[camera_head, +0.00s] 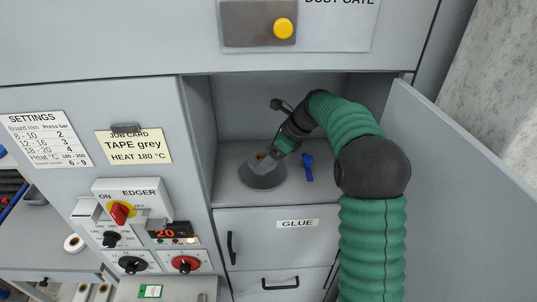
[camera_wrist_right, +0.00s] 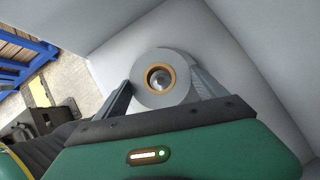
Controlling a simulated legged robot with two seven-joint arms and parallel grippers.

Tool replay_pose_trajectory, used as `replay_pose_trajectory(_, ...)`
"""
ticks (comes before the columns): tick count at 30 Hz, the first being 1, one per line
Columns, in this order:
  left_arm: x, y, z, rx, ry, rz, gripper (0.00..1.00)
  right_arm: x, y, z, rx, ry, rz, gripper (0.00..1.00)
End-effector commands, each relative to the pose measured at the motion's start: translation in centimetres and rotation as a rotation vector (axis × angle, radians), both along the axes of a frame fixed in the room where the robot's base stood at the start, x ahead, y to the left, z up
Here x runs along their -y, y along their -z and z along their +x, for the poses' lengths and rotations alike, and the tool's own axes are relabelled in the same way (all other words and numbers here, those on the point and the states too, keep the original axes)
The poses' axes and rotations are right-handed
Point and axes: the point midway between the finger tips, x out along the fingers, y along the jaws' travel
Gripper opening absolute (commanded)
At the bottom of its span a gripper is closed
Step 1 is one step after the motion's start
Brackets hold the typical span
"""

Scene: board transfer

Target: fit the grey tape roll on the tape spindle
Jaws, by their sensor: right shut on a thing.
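The grey tape roll (camera_wrist_right: 158,101) has an orange-brown core and sits between the two fingers of my right gripper (camera_wrist_right: 163,80), which is shut on it. In the head view the roll (camera_head: 262,180) is low in the open compartment, with my right gripper (camera_head: 268,160) coming down on it from the upper right. Inside the core in the wrist view is a silvery round end that looks like the tape spindle (camera_wrist_right: 160,78). The rest of the spindle is hidden. I cannot tell how far the roll is down on it. My left gripper is not in view.
A blue handle (camera_head: 308,168) stands in the compartment right of the roll. The compartment walls are close around my right arm, and an open door (camera_head: 455,160) is at right. A job card (camera_head: 134,147) reads "TAPE grey". Control knobs are at left, the glue drawer (camera_head: 270,235) below.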

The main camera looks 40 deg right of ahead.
Motion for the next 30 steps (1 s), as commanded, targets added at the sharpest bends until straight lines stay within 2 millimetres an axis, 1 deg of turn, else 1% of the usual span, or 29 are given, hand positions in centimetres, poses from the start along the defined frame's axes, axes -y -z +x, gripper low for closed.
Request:
replay_pose_trajectory(11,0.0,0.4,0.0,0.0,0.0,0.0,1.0,0.3,1.3,0.0,0.0,0.002,0.001,0.37)
replay_pose_trajectory(12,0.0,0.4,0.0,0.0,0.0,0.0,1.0,0.3,1.3,0.0,0.0,0.002,0.001,0.84)
replay_pose_trajectory(16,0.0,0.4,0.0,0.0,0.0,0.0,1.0,0.3,1.2,0.0,0.0,0.002,0.001,1.0)
replay_pose_trajectory(24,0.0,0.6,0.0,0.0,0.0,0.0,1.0,0.3,1.0,-0.1,0.001,0.002,-0.001,1.0)
replay_pose_trajectory(26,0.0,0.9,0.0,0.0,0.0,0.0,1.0,0.7,0.5,-0.4,0.002,0.003,-0.002,1.0)
replay_pose_trajectory(30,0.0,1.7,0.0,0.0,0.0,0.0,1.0,2.0,-1.7,-1.6,0.004,0.003,0.0,1.0)
